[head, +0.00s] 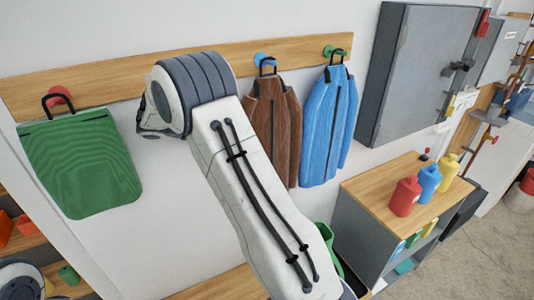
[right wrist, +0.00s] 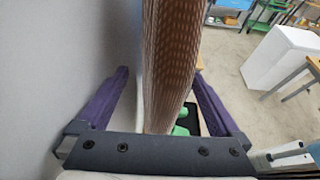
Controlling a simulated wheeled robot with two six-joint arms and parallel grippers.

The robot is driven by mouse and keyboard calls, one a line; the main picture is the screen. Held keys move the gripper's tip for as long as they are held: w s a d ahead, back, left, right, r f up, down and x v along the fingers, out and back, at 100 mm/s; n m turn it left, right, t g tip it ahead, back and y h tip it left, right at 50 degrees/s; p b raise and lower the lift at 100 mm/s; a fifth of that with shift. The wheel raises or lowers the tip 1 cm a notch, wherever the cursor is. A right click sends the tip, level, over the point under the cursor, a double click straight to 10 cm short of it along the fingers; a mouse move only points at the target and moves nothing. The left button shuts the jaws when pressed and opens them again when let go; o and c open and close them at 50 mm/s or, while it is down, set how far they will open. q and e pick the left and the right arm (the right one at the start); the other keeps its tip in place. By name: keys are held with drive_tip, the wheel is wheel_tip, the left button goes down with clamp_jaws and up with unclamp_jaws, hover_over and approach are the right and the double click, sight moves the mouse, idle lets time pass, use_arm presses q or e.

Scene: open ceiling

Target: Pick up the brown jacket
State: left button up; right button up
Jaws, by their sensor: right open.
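The brown jacket (head: 274,115) hangs by a black loop from a blue peg on the wall rail, partly hidden behind my arm in the head view. In the right wrist view the brown jacket (right wrist: 168,60) passes edge-on between the two purple fingers of my right gripper (right wrist: 160,75). The fingers are apart on either side of it, with a visible gap on each side. My right gripper is hidden in the head view. My left gripper is in neither view.
A blue jacket (head: 328,125) hangs close on the right, and a green cloth item (head: 82,162) hangs at the left. A grey wall cabinet (head: 415,70) and a wood-topped unit (head: 375,190) with red, blue and yellow bottles stand to the right.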

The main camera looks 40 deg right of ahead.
sight(268, 143)
drive_tip(key=x, duration=0.1)
drive_tip(key=p+x, duration=0.1)
drive_tip(key=x, duration=0.1)
drive_tip(key=p+x, duration=0.1)
drive_tip(key=shift+s+d+r, duration=0.2)
drive_tip(key=shift+d+r, duration=0.05)
drive_tip(key=shift+d, duration=0.15)
clamp_jaws()
drive_tip(key=shift+r, duration=0.15)
